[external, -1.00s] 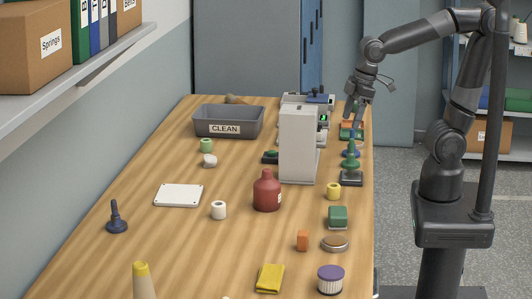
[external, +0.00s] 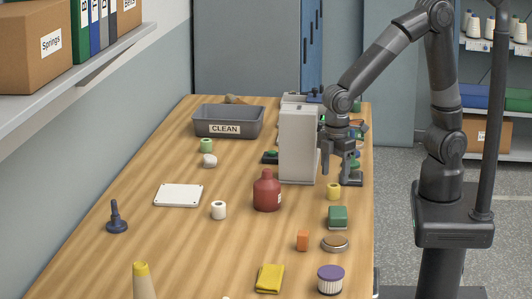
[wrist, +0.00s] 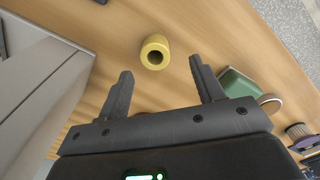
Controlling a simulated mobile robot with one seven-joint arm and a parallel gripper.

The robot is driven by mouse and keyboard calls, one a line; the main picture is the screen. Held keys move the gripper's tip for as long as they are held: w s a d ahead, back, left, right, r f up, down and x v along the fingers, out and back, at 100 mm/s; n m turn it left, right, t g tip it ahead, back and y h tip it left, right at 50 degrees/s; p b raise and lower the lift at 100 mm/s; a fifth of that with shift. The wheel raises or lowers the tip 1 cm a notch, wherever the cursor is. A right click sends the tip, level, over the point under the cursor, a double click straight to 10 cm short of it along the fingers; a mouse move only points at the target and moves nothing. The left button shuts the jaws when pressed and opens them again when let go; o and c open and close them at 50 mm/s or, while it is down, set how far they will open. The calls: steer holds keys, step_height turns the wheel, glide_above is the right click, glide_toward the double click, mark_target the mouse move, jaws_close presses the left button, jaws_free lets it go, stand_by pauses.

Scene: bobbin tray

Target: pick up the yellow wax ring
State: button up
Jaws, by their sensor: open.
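The yellow wax ring (external: 334,191) stands on the wooden table, right of the red bottle (external: 266,191). In the wrist view the ring (wrist: 155,52) shows its dark hole and lies ahead of my gripper, between the lines of the two fingers but beyond their tips. My gripper (external: 338,172) is open and empty, just above and behind the ring in the external view. Both fingers show in the wrist view (wrist: 160,78), apart from the ring.
A light grey box-shaped machine (external: 298,145) stands close left of my gripper. The grey CLEAN bin (external: 228,120) is at the back left.

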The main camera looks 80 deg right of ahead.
mark_target(333, 192)
steer(key=f, duration=0.5)
steer(key=shift+w+d+f, duration=0.15)
steer(key=shift+d+f, duration=0.1)
steer(key=shift+f, duration=0.1)
steer(key=c, duration=1)
steer(key=shift+c, duration=0.2)
